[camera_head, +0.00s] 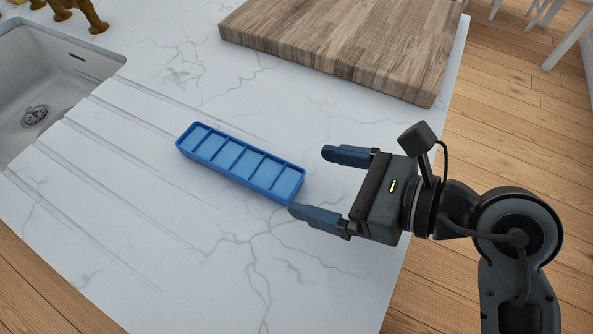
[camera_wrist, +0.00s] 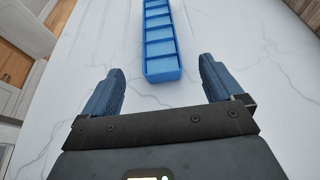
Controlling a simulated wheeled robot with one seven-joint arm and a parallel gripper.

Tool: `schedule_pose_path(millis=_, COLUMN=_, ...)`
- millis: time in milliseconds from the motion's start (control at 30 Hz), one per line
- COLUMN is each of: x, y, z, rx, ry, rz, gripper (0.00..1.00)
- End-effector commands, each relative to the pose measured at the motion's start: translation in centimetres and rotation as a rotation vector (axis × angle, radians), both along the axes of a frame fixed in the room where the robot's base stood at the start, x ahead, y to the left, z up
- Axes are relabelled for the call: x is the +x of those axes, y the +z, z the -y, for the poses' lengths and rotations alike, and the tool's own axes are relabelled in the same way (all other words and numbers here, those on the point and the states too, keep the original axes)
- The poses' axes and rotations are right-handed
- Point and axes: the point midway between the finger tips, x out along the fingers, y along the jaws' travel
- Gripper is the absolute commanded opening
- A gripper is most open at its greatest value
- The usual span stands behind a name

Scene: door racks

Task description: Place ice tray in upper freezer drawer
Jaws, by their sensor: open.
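A blue ice tray (camera_head: 240,162) with a row of several compartments lies flat on the white marble counter. My gripper (camera_head: 307,182) is open and empty to the right of the tray, its fingers pointing at the tray's near right end. In the wrist view the tray (camera_wrist: 161,45) lies ahead of the gap between the fingertips of my gripper (camera_wrist: 160,77), and neither finger appears closed on it. The freezer and its upper drawer are not recognisable in these views.
A thick wooden cutting board (camera_head: 345,45) lies at the back of the counter (camera_head: 150,225). A sink (camera_head: 45,75) with drain grooves is at the left. Gold fittings (camera_head: 80,14) stand behind it. The counter around the tray is clear, with its edge under my arm.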

Motion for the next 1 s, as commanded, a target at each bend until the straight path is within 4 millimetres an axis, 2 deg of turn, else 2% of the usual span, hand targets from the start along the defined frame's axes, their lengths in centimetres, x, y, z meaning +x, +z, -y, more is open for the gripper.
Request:
schedule_pose_path(millis=200, x=-0.7, y=0.5, z=1.1, rx=0.000, ry=0.001, rz=0.000, gripper=0.93)
schedule_pose_path(millis=467, x=-0.9, y=0.6, z=1.1, rx=0.008, ry=0.001, rz=-0.004, gripper=0.93)
schedule_pose_path(millis=567, x=-1.8, y=0.8, z=0.8, rx=0.068, ry=0.000, rz=-0.031, gripper=0.93)
schedule_pose_path(millis=667, x=-3.8, y=1.4, z=0.3, rx=0.205, ry=-0.008, rz=-0.095, gripper=0.93)
schedule_pose_path(millis=800, x=-7.1, y=3.2, z=-0.1, rx=0.493, ry=-0.041, rz=-0.242, gripper=0.93)
schedule_pose_path(millis=1000, x=-10.6, y=6.3, z=1.6, rx=0.932, ry=-0.136, rz=-0.496, gripper=0.93)
